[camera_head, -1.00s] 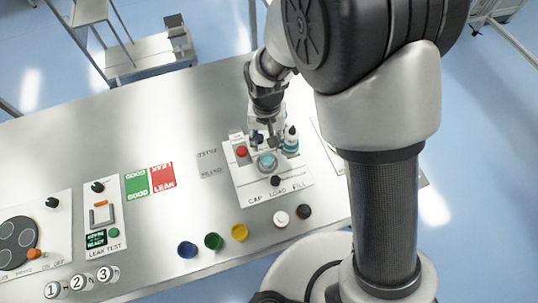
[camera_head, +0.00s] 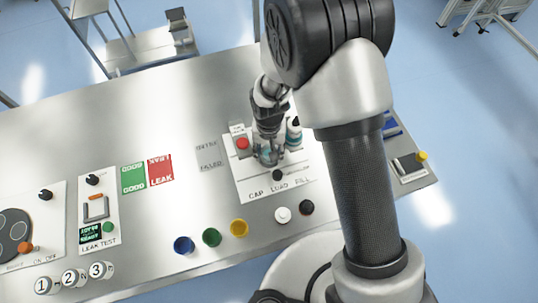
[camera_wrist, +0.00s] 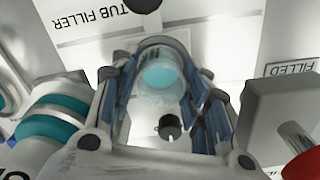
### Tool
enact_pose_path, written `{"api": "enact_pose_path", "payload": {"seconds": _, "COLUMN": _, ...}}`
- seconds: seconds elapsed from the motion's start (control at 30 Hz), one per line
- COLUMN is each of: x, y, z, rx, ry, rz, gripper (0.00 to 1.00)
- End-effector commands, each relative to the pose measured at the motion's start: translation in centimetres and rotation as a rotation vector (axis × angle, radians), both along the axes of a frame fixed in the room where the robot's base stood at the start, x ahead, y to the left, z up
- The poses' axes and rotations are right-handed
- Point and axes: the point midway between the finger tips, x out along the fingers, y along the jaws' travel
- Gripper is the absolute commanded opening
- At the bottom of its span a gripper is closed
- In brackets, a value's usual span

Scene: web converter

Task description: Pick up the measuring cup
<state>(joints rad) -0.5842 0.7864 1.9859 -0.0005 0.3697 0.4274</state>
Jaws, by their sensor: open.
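A small clear cup with a teal round surface inside, apparently the measuring cup (camera_wrist: 160,76), shows in the wrist view between the fingers of my gripper (camera_wrist: 163,88). The gripper is open, with one finger on each side of the cup. I cannot tell whether either finger touches it. In the head view my gripper (camera_head: 268,155) is low over the CAP LOAD FILL panel (camera_head: 290,185), and its fingers mostly hide the cup.
A bottle with a teal band (camera_head: 293,133) stands close right of my gripper. A grey box with a red button (camera_head: 242,143) is close on the left. A black knob (camera_head: 278,175) is just in front.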

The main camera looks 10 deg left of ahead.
Motion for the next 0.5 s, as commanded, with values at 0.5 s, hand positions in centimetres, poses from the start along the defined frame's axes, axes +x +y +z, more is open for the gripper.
{"api": "enact_pose_path", "payload": {"seconds": 0.5, "x": 0.02, "y": 0.01, "z": 0.17, "rx": 0.000, "ry": -0.001, "rz": 0.000, "gripper": 0.18}}
